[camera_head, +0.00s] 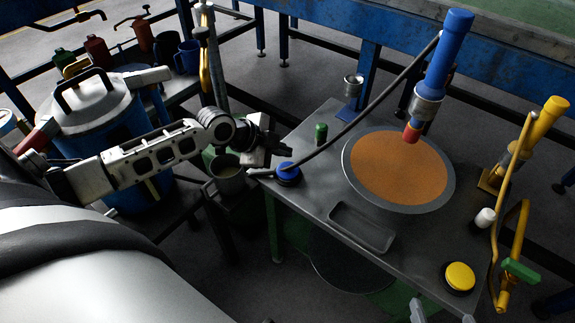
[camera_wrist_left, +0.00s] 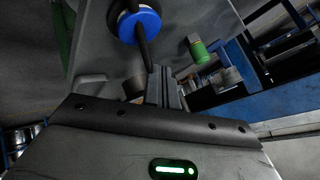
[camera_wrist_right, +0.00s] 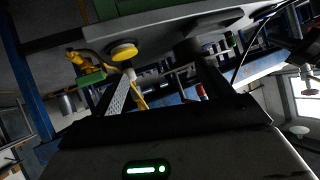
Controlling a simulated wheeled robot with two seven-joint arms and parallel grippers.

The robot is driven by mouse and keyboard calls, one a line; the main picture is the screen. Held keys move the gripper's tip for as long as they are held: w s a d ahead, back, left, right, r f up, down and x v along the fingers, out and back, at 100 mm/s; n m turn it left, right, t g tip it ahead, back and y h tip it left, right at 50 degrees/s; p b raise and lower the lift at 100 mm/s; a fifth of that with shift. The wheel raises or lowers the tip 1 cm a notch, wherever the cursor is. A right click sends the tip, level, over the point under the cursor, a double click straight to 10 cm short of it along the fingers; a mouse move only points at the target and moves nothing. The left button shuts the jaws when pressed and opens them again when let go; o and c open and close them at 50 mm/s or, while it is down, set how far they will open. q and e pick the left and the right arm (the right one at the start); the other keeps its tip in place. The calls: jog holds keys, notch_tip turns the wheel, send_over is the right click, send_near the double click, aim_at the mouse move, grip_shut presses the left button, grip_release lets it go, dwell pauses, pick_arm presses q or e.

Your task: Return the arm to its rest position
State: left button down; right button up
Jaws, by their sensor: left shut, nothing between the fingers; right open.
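My left arm reaches in from the left in the head view. Its gripper (camera_head: 272,150) hangs beside the near left corner of the grey worktable (camera_head: 316,172), close to a blue round button (camera_head: 288,172). In the left wrist view its fingers (camera_wrist_left: 165,88) are together with nothing between them, and the blue button (camera_wrist_left: 140,25) shows above them. My right gripper (camera_wrist_right: 160,88) shows in the right wrist view with its fingers wide apart and empty. That yellow button (camera_head: 460,277) is at the table's near right in the head view.
On the worktable are an orange disc (camera_head: 385,165) with a blue-handled tool (camera_head: 440,65) above it, a green cylinder (camera_head: 320,132) and a sunken tray (camera_head: 362,229). A blue lidded pot (camera_head: 95,105) and a grey mug (camera_head: 229,180) stand left. Yellow pipework (camera_head: 520,235) edges the right.

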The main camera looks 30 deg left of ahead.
dwell(0.5)
pick_arm(q)
jog(key=s+d+f+n+p, duration=0.2)
jog(key=s+d+n+p, duration=0.2)
jog(key=s+d, duration=0.5)
jog(key=s+d+r+n+t+p, duration=0.2)
jog(key=s+d+r+n+p, duration=0.1)
jog(key=s+d+r+n, duration=0.2)
jog(key=s+d+n, duration=0.2)
jog(key=s+n, duration=0.1)
jog(key=shift+d+n+t+y, duration=0.35)
jog(key=shift+n+t+y, duration=0.05)
pick_arm(e)
jog(key=r, duration=0.1)
jog(key=d+r, duration=0.1)
jog(key=shift+s+d+r+h, duration=0.3)
jog(key=shift+d+r+h, duration=0.05)
jog(key=shift+r+h, duration=0.05)
